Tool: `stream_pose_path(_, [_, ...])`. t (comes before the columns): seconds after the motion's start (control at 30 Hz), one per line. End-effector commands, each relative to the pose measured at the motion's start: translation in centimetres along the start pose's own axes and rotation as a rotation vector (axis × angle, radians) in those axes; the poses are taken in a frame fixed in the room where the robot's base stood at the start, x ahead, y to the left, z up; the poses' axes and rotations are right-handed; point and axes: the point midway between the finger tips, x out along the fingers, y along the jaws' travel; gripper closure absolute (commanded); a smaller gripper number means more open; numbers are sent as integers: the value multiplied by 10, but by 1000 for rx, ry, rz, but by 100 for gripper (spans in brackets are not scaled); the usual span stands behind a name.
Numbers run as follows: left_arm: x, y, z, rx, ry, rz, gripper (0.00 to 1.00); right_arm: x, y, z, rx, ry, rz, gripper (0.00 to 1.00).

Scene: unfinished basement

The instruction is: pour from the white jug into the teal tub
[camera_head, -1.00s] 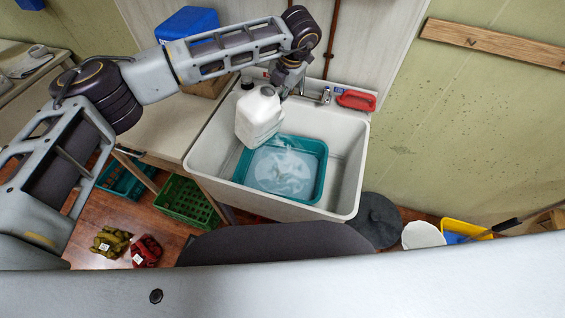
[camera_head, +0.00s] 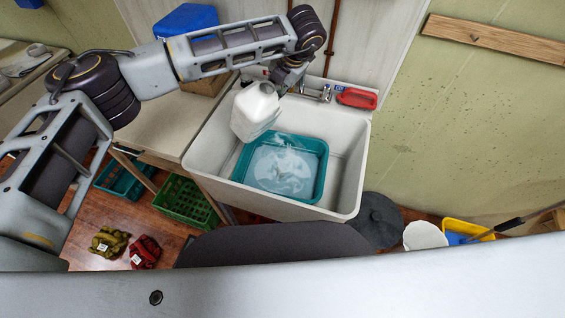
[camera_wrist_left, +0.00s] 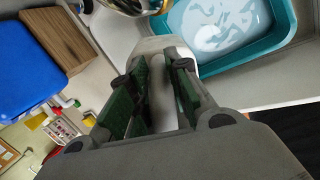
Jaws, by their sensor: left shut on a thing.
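The white jug (camera_head: 250,115) is held over the left side of the sink, tilted, beside the teal tub's back left corner. My left gripper (camera_head: 285,82) is shut on the jug near its upper end. In the left wrist view the jug (camera_wrist_left: 160,48) shows pale between the green-padded fingers (camera_wrist_left: 158,88). The teal tub (camera_head: 322,176) sits in the sink and holds pale, whitish liquid with swirls. Its rim also shows in the left wrist view (camera_wrist_left: 272,50). No stream from the jug is visible. My right gripper is out of view.
The sink (camera_head: 352,170) surrounds the tub, with a tap (camera_head: 325,93) and a red object (camera_head: 357,98) on its back ledge. A counter (camera_head: 150,125) with a blue container (camera_head: 186,20) is at left. Crates (camera_head: 187,203) stand on the floor below.

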Motion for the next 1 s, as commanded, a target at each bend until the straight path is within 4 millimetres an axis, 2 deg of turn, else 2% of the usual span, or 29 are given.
stream_pose_path(0.4, [4,2,0,0,-12,69,100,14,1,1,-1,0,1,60])
stream_pose_path(1.0, [5,3,0,0,-15,90,100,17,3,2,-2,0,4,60])
